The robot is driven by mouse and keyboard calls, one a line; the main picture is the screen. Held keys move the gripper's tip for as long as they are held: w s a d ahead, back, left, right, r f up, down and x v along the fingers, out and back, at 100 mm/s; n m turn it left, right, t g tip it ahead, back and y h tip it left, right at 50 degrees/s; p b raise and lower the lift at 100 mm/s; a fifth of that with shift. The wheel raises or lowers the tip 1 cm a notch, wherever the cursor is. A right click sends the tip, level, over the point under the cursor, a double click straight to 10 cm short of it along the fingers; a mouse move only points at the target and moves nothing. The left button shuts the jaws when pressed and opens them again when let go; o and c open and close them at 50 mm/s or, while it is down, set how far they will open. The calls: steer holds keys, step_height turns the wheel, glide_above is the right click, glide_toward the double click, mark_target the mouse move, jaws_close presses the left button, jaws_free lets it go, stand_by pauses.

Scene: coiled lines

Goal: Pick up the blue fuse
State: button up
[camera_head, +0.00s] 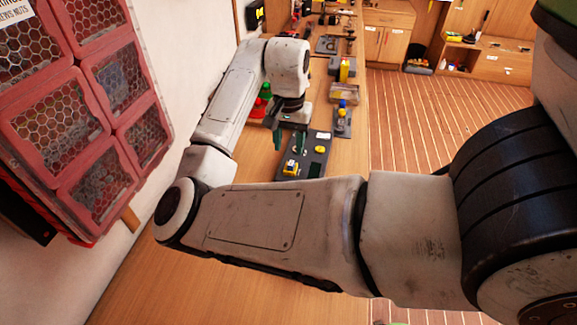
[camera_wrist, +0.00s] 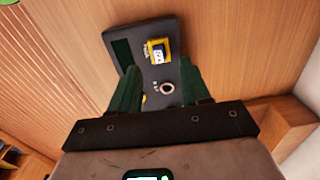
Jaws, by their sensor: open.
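I cannot single out the blue fuse for sure. A dark grey panel (camera_head: 311,150) lies on the wooden bench, with a yellow socket (camera_head: 290,168) and a yellow knob on it. In the wrist view the panel (camera_wrist: 140,75) shows the yellow socket (camera_wrist: 158,50), holding a small pale and dark piece whose colour is unclear. A small blue item (camera_head: 342,104) stands on a grey plate farther back. My gripper (camera_head: 289,148) is open, with its green fingers above the panel. In the wrist view the gripper (camera_wrist: 159,68) has the panel between and beyond its fingers, and nothing is held.
A red item with a green top (camera_head: 264,94) stands left of my gripper. A clear tray (camera_head: 344,92) and a yellow item (camera_head: 344,70) are farther back. A red mesh-front cabinet (camera_head: 90,85) hangs on the left wall. Bare bench (camera_head: 150,280) lies in front.

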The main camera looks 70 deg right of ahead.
mark_target(291, 164)
steer(key=shift+s+d+f+p, duration=0.1)
steer(key=shift+f+p, duration=0.15)
steer(key=shift+f, duration=1.4)
steer(key=shift+s+d+f+p, duration=0.1)
steer(key=shift+f+p, duration=0.15)
steer(key=shift+f, duration=1.4)
jaws_close()
